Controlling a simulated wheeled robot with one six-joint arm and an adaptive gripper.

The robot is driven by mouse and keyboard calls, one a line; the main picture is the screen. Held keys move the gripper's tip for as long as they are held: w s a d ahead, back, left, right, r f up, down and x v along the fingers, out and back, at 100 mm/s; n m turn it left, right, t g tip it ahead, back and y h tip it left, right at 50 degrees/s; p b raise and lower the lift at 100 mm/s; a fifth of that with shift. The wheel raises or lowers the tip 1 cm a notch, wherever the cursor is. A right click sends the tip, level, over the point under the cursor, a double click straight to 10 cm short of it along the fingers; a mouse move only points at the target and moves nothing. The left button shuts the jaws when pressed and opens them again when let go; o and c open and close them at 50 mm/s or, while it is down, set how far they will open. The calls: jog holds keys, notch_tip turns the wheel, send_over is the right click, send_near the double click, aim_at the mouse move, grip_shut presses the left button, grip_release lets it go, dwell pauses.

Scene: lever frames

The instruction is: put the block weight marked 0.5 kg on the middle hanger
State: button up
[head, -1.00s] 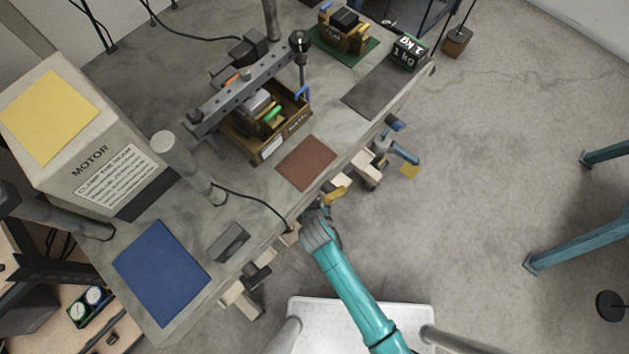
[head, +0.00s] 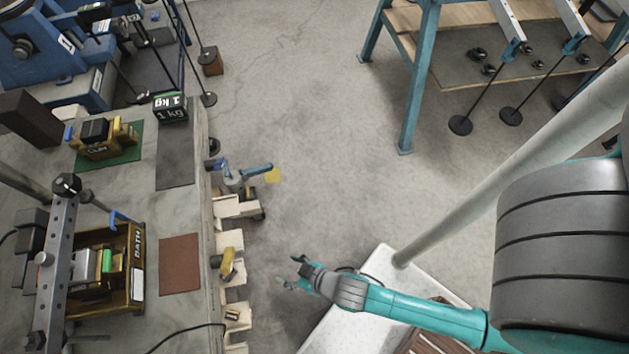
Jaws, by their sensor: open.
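My gripper (head: 292,276) is open and empty over the floor, right of the bench. Three thin dark rods with round black discs hang from pale beams on a teal frame at the upper right; the middle one is the middle hanger (head: 511,116). The left hanger (head: 460,125) and right hanger (head: 563,103) are on either side of it. My gripper is well apart from all of them. I cannot make out any block marked 0.5 kg.
The bench (head: 198,215) fills the left, with pale drawers and clamps along its edge. It holds a brown box (head: 136,270) and a brown mat (head: 179,264). The teal stand (head: 412,105) has several small black items on its board. The floor between (head: 310,140) is clear.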

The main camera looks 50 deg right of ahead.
jog(key=s+d+r+t, duration=0.1)
jog(key=s+r, duration=0.3)
jog(key=r, duration=0.5)
jog(key=s+d+r+m+t+h, duration=0.1)
jog(key=s+d+r, duration=0.3)
jog(key=r, duration=0.5)
jog(key=s+d+r+t+h, duration=0.1)
jog(key=s+d+r+t, duration=0.2)
jog(key=r, duration=0.6)
jog(key=s, duration=0.2)
jog(key=shift+s, duration=0.4)
